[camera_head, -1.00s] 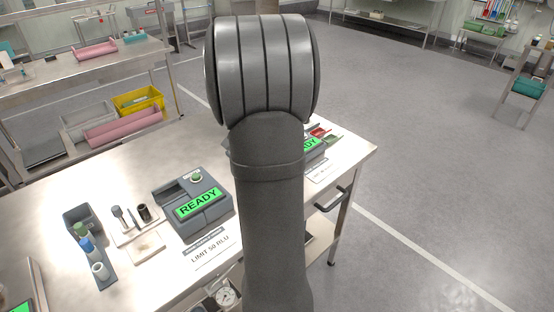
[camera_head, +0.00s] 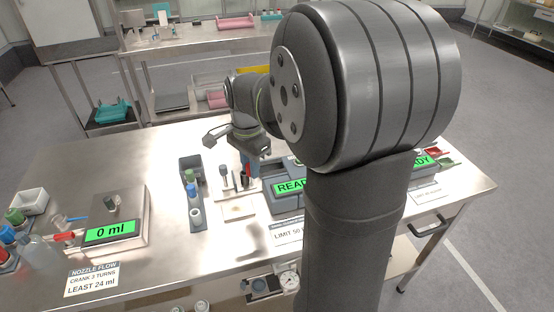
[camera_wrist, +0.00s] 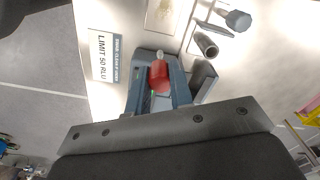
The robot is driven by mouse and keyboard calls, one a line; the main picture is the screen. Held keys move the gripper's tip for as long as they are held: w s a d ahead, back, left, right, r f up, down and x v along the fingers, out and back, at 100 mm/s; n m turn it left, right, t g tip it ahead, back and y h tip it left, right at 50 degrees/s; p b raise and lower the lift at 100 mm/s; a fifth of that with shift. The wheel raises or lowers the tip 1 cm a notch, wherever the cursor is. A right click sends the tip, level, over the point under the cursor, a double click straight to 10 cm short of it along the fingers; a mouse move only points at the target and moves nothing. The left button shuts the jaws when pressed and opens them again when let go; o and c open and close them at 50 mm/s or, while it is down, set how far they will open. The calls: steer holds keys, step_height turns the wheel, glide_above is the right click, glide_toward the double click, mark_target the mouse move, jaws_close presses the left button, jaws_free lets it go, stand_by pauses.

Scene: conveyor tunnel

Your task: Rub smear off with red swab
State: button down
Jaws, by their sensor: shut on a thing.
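A red swab (camera_wrist: 159,77) with a pale round tip shows in the middle of the wrist view. My gripper (camera_wrist: 161,92) is shut on its red body, with the pale tip sticking out past the fingers. In the head view my gripper (camera_head: 247,168) is pointed down over the table, near the small stand behind the pale square plate (camera_head: 238,211). The plate carries a faint tan smear (camera_head: 238,208). It also shows at the top edge of the wrist view (camera_wrist: 163,14), apart from the swab.
A grey meter (camera_head: 284,202) reading READY stands right of the plate, partly behind my arm. A dark rack (camera_head: 190,170) with capped bottles stands left. A device reading 0 ml (camera_head: 113,232) stands further left. Bare steel table lies between them.

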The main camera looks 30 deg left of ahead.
steer(key=shift+s+a+f, duration=0.15)
steer(key=shift+s+f, duration=0.05)
steer(key=shift+f, duration=0.8)
steer(key=shift+s+a+f, duration=0.1)
steer(key=shift+s+f, duration=0.05)
steer(key=shift+f, duration=0.8)
steer(key=shift+s+a+f, duration=0.15)
steer(key=shift+s+f, duration=0.05)
steer(key=shift+f, duration=0.8)
steer(key=shift+f, duration=1)
steer(key=shift+s+a+r, duration=0.1)
steer(key=shift+s+a, duration=2.3)
steer(key=shift+w+d, duration=2.4)
steer(key=shift+d, duration=0.05)
